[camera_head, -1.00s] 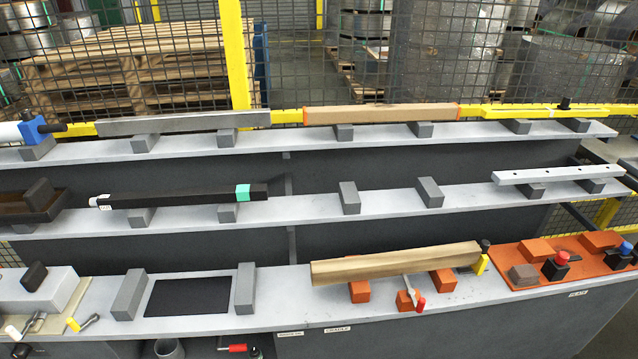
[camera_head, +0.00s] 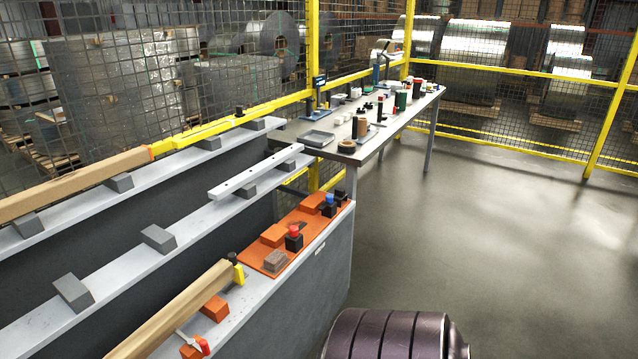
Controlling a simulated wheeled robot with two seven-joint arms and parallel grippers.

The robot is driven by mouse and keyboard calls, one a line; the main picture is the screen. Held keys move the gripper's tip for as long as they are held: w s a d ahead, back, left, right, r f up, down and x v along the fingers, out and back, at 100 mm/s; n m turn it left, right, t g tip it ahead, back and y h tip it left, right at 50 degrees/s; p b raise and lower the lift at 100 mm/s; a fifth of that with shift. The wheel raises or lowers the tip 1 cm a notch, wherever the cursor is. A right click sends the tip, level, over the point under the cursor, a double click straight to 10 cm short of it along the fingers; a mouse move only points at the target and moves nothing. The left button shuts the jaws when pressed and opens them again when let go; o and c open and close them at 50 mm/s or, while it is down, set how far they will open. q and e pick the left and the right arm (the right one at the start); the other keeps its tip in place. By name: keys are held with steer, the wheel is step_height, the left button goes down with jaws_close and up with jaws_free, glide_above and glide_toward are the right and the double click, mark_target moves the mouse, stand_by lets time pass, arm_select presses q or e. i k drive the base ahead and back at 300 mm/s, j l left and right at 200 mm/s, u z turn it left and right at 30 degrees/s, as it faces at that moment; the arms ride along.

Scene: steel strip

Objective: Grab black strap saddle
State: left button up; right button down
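I cannot tell for certain which object is the black strap saddle. Small black pieces in view include a black block with a red top (camera_head: 294,243) on the orange mat (camera_head: 262,262) and a black block with a blue top (camera_head: 328,209) near the mat's far end. A small black cap (camera_head: 240,112) sits on the yellow bar on the top shelf, and another dark cap (camera_head: 233,258) is at the end of the wooden beam. More small dark items stand on the far table, too small to tell apart. Neither of my grippers shows.
A tan beam (camera_head: 175,310) lies on orange blocks on the lower shelf. A white drilled bar (camera_head: 255,172) lies on the middle shelf. The far table (camera_head: 350,150) holds a grey tray (camera_head: 317,139) and several small items. Yellow-framed mesh fencing stands behind. The floor at right is clear.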

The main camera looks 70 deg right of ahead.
mark_target(340, 194)
steer(key=z, duration=2.4)
steer(key=u, duration=0.85)
steer(key=i+l+u, duration=0.2)
steer(key=l+u, duration=0.15)
steer(key=i+l+u, duration=0.1)
steer(key=l+u, duration=0.2)
steer(key=l, duration=0.15)
steer(key=i+l+u, duration=0.1)
steer(key=l+u, duration=0.6)
steer(key=l, duration=0.2)
